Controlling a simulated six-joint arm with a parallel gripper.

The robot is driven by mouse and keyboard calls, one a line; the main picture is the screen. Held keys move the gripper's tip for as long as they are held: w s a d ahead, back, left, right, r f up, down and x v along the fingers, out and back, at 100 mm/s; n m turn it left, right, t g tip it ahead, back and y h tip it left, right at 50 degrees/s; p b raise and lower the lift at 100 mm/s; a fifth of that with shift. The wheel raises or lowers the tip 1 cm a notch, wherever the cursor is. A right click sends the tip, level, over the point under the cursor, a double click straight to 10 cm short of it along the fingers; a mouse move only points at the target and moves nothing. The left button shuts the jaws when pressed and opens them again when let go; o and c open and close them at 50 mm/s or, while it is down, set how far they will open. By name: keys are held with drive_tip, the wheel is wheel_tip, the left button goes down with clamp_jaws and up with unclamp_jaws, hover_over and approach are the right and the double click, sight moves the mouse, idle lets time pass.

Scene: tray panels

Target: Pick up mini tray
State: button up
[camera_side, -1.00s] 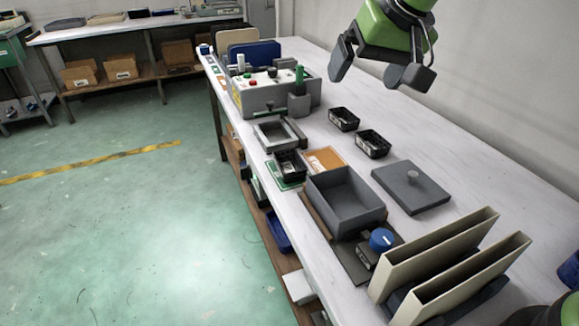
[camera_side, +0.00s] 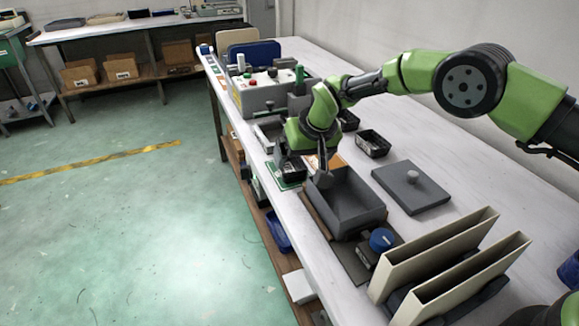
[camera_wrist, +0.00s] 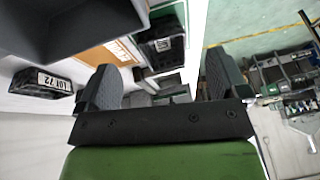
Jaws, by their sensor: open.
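A black mini tray (camera_side: 291,172) sits on a green-bordered mat near the bench's front edge, partly hidden by my gripper. It also shows in the wrist view (camera_wrist: 163,45), beyond and between the fingers, with a pale label inside. My gripper (camera_side: 304,166) is low over this area, tilted, its fingers apart. In the wrist view my gripper (camera_wrist: 163,78) is open with nothing held between its fingers. Another black mini tray (camera_side: 372,144) stands farther back on the bench.
A large grey open bin (camera_side: 352,212) stands right beside my gripper. An orange panel (camera_wrist: 108,52) lies beside the mini tray. A grey lidded plate (camera_side: 411,188) and two beige upright holders (camera_side: 435,252) are to the right. A control box (camera_side: 262,93) is behind. The bench's back strip is clear.

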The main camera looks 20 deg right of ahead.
sight(296, 172)
drive_tip(key=x, duration=0.3)
drive_tip(key=shift+s+a+f, duration=0.1)
drive_tip(key=shift+s+f, duration=0.15)
drive_tip(key=shift+s, duration=0.05)
drive_tip(key=shift+x, duration=0.9)
drive_tip(key=c, duration=1)
drive_tip(key=shift+r, duration=0.1)
